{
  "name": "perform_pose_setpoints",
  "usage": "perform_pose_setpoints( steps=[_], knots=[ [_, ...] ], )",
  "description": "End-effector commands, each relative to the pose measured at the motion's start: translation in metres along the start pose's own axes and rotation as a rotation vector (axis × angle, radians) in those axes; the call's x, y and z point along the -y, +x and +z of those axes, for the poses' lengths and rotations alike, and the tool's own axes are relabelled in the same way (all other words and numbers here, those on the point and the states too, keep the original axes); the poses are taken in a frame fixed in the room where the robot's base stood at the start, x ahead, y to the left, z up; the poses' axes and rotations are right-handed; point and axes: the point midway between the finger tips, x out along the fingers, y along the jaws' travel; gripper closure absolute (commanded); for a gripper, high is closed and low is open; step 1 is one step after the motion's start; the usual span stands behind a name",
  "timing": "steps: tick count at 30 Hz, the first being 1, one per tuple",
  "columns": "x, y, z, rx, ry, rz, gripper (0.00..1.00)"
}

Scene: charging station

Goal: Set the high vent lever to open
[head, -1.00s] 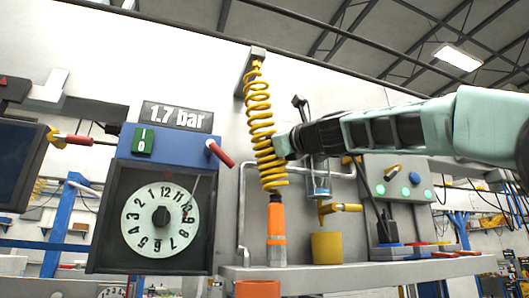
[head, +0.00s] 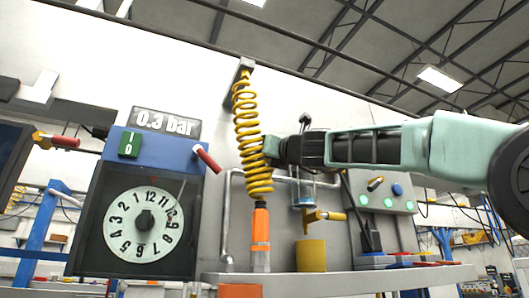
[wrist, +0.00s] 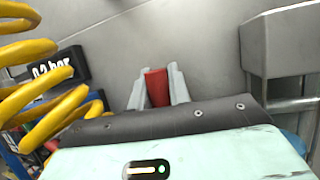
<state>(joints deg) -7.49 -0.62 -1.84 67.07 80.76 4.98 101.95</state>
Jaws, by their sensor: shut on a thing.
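A red lever handle (wrist: 156,88) stands between the two pale fingers of my gripper (wrist: 155,80) in the wrist view, against a grey wall plate. The fingers are shut on it. In the head view my gripper (head: 271,149) reaches in from the right to just beside the yellow coiled hose, and the handle it grips is hidden there. The lever's base and any open or shut marking on it cannot be seen.
The yellow coiled hose (head: 250,125) hangs close to my gripper. Left of it is a blue box with a red lever (head: 206,158), above a dial (head: 144,224). A grey shelf (head: 350,281) runs below. A panel with green lights (head: 378,192) is at right.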

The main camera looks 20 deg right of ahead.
Motion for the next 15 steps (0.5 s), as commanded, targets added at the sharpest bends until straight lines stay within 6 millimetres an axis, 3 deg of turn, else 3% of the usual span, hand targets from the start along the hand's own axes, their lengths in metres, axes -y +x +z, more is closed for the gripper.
perform_pose_setpoints(
  steps=[11, 12, 14, 15],
  knots=[
    [0.0007, 0.0001, -0.0018, -0.002, 0.006, -0.002, 1.00],
    [0.0007, 0.0001, -0.0019, -0.002, 0.006, -0.002, 0.73],
    [0.0007, 0.0001, -0.0018, -0.002, 0.006, -0.002, 0.59],
    [0.0007, 0.0001, -0.0016, -0.002, 0.006, -0.002, 0.59]
  ],
)
